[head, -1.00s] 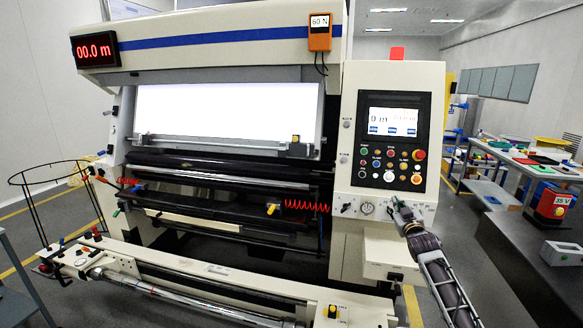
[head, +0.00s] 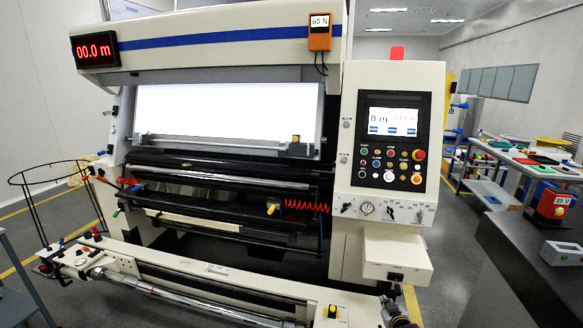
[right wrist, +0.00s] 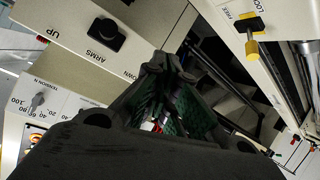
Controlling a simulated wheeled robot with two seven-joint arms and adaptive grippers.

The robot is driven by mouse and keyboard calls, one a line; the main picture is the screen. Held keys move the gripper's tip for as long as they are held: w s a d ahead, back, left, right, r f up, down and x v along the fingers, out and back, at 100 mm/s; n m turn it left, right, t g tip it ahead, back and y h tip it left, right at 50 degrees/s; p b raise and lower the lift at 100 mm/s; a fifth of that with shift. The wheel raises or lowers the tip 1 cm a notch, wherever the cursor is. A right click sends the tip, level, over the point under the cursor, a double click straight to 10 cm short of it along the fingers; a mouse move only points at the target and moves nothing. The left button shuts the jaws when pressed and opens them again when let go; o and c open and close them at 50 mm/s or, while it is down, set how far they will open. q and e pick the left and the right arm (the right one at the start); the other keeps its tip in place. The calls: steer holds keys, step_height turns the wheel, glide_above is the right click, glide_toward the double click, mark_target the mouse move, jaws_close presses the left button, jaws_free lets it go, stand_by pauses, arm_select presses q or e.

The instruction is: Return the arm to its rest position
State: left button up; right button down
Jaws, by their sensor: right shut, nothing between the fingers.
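My right gripper (head: 388,301) shows low in the head view, at the bottom edge, in front of the cream machine's lower right end. Most of my right arm is out of the picture. In the right wrist view the dark fingers (right wrist: 164,68) are together with nothing between them, and they touch no control there. My left gripper does not show.
The machine's control panel (head: 390,146) stands above the gripper, with a row of knobs and a gauge (head: 367,208) below it. A cream box (head: 398,252) juts out just above the gripper. The wrist view shows a black ARMS knob (right wrist: 105,34) and a yellow-handled switch (right wrist: 250,42).

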steer(key=s+a+f+g, duration=0.2)
steer(key=s+f+g, duration=0.1)
steer(key=s+f, duration=1.1)
steer(key=s+a+f+g, duration=0.3)
steer(key=s+f, duration=1.2)
steer(key=s+a+f+g, duration=0.1)
steer(key=s+f+g, duration=0.1)
steer(key=s, duration=1)
steer(key=s+a+f+g, duration=0.2)
steer(key=s+f, duration=0.3)
steer(key=s, duration=0.7)
steer(key=s+a+f+g, duration=0.1)
steer(key=s+f, duration=0.3)
steer(key=s, duration=0.8)
steer(key=shift+s+a+f+g+y, duration=0.25)
steer(key=shift+a+g+y, duration=0.15)
steer(key=shift+a, duration=0.1)
steer(key=shift+w, duration=0.15)
